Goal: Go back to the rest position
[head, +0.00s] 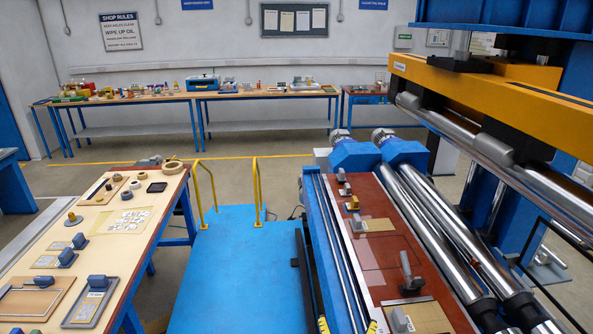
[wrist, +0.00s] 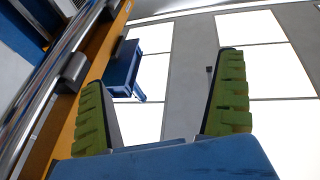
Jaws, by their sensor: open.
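My gripper (wrist: 165,110) shows in the wrist view with its two green ribbed fingers spread wide apart. It is open, and nothing is between the fingers. The wrist view looks up toward bright ceiling panels (wrist: 250,70). A yellow-orange beam (wrist: 92,95) and a shiny metal roller (wrist: 45,90) run along its left side. My gripper does not show in the head view.
In the head view, a work table (head: 95,245) with tools and tape stands at the left. A blue platform (head: 225,265) with yellow handrails is in the middle. The winder's red-brown bed (head: 375,250), steel rollers (head: 435,225) and yellow beam (head: 480,80) fill the right.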

